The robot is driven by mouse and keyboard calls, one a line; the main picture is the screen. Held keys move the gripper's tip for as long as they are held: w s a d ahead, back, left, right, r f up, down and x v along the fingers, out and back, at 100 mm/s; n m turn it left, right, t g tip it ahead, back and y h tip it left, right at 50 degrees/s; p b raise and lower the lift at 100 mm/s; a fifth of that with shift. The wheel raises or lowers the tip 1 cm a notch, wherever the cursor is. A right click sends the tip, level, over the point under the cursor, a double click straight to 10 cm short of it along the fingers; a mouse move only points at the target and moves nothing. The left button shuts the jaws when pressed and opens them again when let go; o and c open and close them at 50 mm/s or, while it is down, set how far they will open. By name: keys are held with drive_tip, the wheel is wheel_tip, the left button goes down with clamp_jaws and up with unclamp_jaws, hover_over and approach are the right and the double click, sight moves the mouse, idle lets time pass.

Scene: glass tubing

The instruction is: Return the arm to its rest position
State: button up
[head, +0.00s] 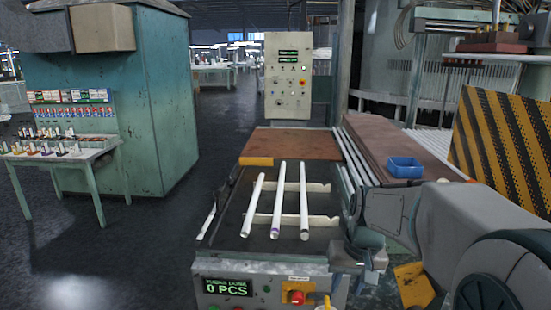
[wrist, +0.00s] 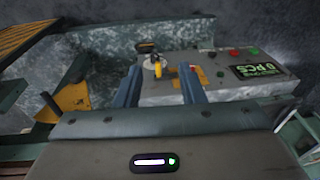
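My arm (head: 445,220) reaches in from the right of the head view, bent, with its forearm end beside the right edge of the tube station. My gripper (wrist: 159,72) shows in the wrist view as two blue-grey fingers set apart, with nothing held between them. Beyond the fingers are the station's control panel (wrist: 217,66) and a yellow part (wrist: 158,68). In the head view the fingers cannot be made out clearly. Three pale tubes, left (head: 254,205), middle (head: 279,198) and right (head: 304,200), lie side by side on the station's supports, apart from the arm.
The station's display (head: 227,287) reads 0 PCS, with a red button (head: 297,297) beside it. A blue bin (head: 405,167) sits on a brown surface at right. A striped barrier (head: 505,145) stands behind my arm. Floor at left is open before a side table (head: 75,150).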

drive_tip(key=s+f+t+h, duration=0.1)
drive_tip(key=s, duration=1.4)
drive_tip(key=shift+a+t, duration=0.3)
drive_tip(key=shift+d, duration=0.1)
